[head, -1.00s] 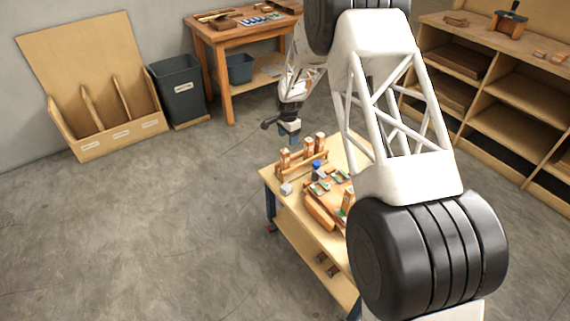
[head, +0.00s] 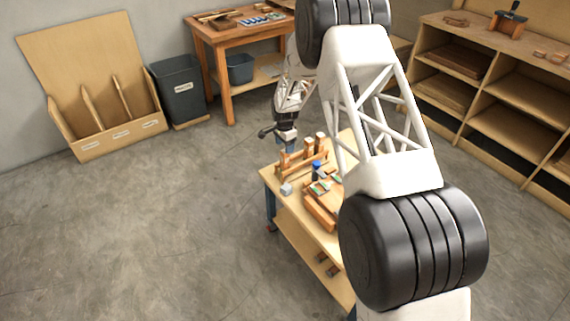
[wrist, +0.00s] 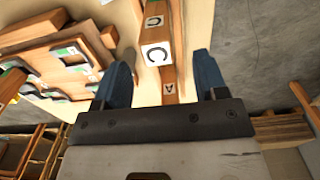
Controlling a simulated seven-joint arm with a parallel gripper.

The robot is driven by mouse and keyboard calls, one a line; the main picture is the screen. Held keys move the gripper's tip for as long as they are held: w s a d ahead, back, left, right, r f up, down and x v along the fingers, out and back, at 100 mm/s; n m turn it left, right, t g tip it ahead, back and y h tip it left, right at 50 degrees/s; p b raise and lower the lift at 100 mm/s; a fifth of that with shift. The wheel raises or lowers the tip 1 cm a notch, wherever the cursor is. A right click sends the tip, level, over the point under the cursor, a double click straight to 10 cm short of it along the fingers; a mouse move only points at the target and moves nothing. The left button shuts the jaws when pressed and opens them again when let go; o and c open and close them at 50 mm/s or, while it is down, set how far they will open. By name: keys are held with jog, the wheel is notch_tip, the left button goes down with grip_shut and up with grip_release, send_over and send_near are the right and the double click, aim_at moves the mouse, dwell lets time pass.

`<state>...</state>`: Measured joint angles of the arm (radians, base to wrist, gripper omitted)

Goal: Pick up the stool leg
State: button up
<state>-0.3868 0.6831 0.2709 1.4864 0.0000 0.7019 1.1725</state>
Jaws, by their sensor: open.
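Several light wooden legs stand upright in a wooden rack (head: 300,167) on the small work table; which one is the task's stool leg I cannot tell. In the wrist view, a leg marked C (wrist: 156,53) shows its pale end between and ahead of my fingers. A piece marked A (wrist: 169,88) shows closer to the palm, between the fingers. My gripper (wrist: 162,60) has two blue fingers spread apart, with clear space on both sides of these pieces and nothing held. In the head view my gripper (head: 287,146) is above the rack's far left end.
A bin, workbench and shelving stand farther off.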

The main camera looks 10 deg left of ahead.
jog(key=shift+f, duration=0.2)
jog(key=shift+s+d+f, duration=0.1)
jog(key=shift+s+f, duration=0.05)
jog(key=shift+f, duration=2.35)
jog(key=c, duration=1.1)
jog(key=shift+r, duration=0.15)
jog(key=shift+r, duration=4.85)
jog(key=shift+d, duration=0.1)
